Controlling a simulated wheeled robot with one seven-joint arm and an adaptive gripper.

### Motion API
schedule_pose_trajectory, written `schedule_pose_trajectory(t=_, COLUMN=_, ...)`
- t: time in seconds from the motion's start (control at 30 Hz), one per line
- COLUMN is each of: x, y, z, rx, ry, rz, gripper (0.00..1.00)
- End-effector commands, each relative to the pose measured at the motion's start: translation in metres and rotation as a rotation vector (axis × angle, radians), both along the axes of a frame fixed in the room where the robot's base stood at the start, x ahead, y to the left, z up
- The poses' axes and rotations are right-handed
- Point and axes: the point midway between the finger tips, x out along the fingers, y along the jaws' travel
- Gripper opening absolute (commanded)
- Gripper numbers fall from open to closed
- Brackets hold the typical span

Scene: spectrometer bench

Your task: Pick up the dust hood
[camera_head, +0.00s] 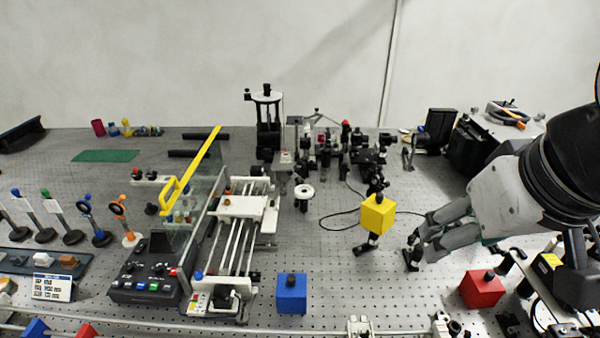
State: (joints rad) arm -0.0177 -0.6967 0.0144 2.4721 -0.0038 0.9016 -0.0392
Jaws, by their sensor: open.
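No label marks the dust hood. The box-shaped covers with dark knobs on top may be it: a yellow one (378,215), a blue one (291,294) and a red one (481,289).
A clear panel with a yellow handle (173,196) stands by the rail assembly (237,235) and a control box (146,285). Optical parts crowd the back, near a black cable (338,225). The perforated bench is fairly clear between the blue and red boxes.

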Motion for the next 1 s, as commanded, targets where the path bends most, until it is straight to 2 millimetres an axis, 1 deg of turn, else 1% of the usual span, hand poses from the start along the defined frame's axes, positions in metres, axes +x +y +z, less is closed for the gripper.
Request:
schedule_pose_trajectory(t=0.03, x=0.01, y=0.005, z=-0.003, rx=-0.019, ry=0.022, rz=0.041, gripper=0.4)
schedule_pose_trajectory(t=0.17, x=0.037, y=0.024, z=-0.011, rx=-0.079, ry=0.083, rz=0.185, gripper=0.4)
schedule_pose_trajectory(t=0.33, x=0.072, y=0.054, z=-0.027, rx=-0.152, ry=0.16, rz=0.392, gripper=0.4)
schedule_pose_trajectory(t=0.47, x=0.096, y=0.081, z=-0.044, rx=-0.198, ry=0.216, rz=0.553, gripper=0.4)
schedule_pose_trajectory(t=0.6, x=0.119, y=0.114, z=-0.068, rx=-0.238, ry=0.273, rz=0.732, gripper=0.4)
schedule_pose_trajectory(t=0.8, x=0.143, y=0.164, z=-0.107, rx=-0.275, ry=0.346, rz=0.984, gripper=0.4)
schedule_pose_trajectory(t=0.9, x=0.15, y=0.184, z=-0.125, rx=-0.284, ry=0.372, rz=1.087, gripper=0.4)
schedule_pose_trajectory(t=1.0, x=0.153, y=0.2, z=-0.139, rx=-0.288, ry=0.39, rz=1.162, gripper=0.4)
